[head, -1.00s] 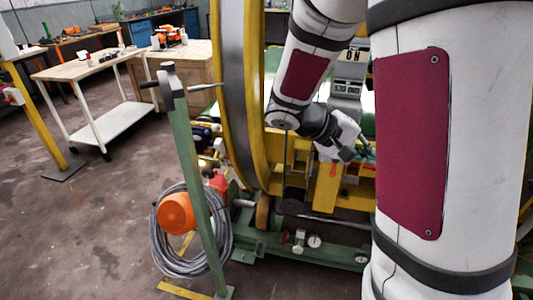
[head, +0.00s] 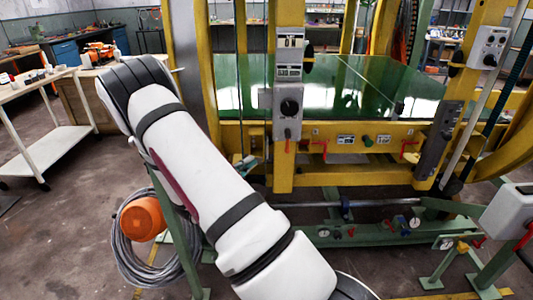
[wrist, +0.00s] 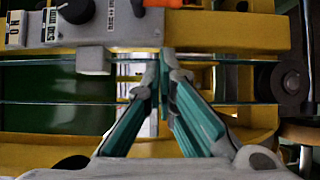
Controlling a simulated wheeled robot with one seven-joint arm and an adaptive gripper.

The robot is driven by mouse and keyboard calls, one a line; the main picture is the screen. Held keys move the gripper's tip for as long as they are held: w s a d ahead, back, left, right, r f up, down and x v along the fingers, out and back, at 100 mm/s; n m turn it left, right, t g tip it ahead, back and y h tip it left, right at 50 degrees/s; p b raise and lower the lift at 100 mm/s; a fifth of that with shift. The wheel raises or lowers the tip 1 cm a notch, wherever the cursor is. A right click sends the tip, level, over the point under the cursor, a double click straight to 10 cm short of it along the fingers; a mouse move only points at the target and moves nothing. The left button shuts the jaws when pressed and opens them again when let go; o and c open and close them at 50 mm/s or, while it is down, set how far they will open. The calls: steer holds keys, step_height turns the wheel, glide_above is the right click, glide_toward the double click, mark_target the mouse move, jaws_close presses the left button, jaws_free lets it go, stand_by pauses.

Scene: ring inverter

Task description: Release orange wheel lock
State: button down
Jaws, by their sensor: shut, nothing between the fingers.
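An orange-red piece (wrist: 166,3) juts in at the top edge of the wrist view, beside the grey control box; most of it is cut off. A red handle (head: 289,146) hangs under that box in the head view, and I cannot tell if it is the wheel lock. My gripper (wrist: 163,60) is shut and empty, its teal fingers together in front of a yellow beam and thin rods, below the orange-red piece in the picture.
The grey control box (head: 288,110) with a black knob is on a yellow post. Yellow frame beams surround a green plate (head: 350,88). A round orange object (head: 143,219) with coiled cable (head: 125,255) lies lower left. A dark roller (wrist: 283,82) is at the wrist view's right.

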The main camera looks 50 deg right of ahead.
steer(key=shift+a, duration=0.1)
glide_toward(287, 141)
steer(key=w+d+f, duration=0.2)
steer(key=w+d, duration=0.2)
steer(key=w, duration=0.2)
steer(key=shift+s+d, duration=1.2)
steer(key=shift+d, duration=0.1)
